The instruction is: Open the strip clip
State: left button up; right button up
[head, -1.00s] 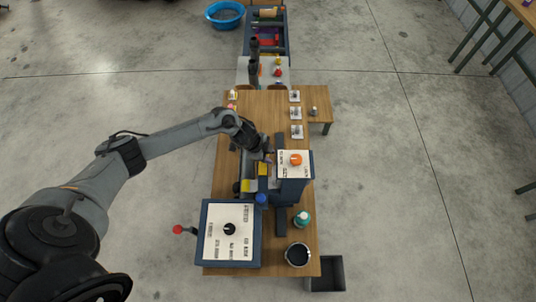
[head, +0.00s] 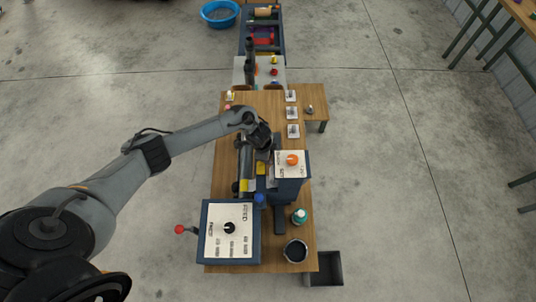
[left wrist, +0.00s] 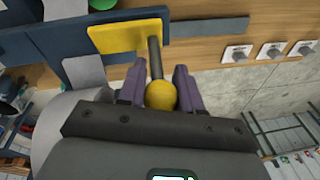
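The strip clip appears in the left wrist view as a yellow plate (left wrist: 128,34) with a dark rod (left wrist: 155,58) ending in a yellow ball knob (left wrist: 161,95). My left gripper (left wrist: 158,78) is open, with one finger on each side of the rod and knob. I cannot tell whether either finger touches the knob. In the head view, my left gripper (head: 268,150) is over the middle of the bench, mostly hidden by its wrist. A yellow part (head: 261,168) shows just below it, beside the dark cylinder (head: 246,160). My right gripper is not in view.
A blue box with an orange knob (head: 292,160) stands close to the right of the gripper. A blue control box (head: 230,230) with a red-knobbed lever (head: 180,229) is at the near left.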

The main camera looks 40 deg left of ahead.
pick_arm(q)
jog(key=o, duration=0.4)
jog(key=r, duration=0.3)
jog(key=s+r+p, duration=0.1)
jog(key=r, duration=0.3)
jog(key=s+r, duration=0.1)
jog(key=r, duration=0.2)
jog(key=shift+a+r, duration=0.3)
jog(key=shift+a, duration=0.05)
jog(key=shift+c, duration=0.4)
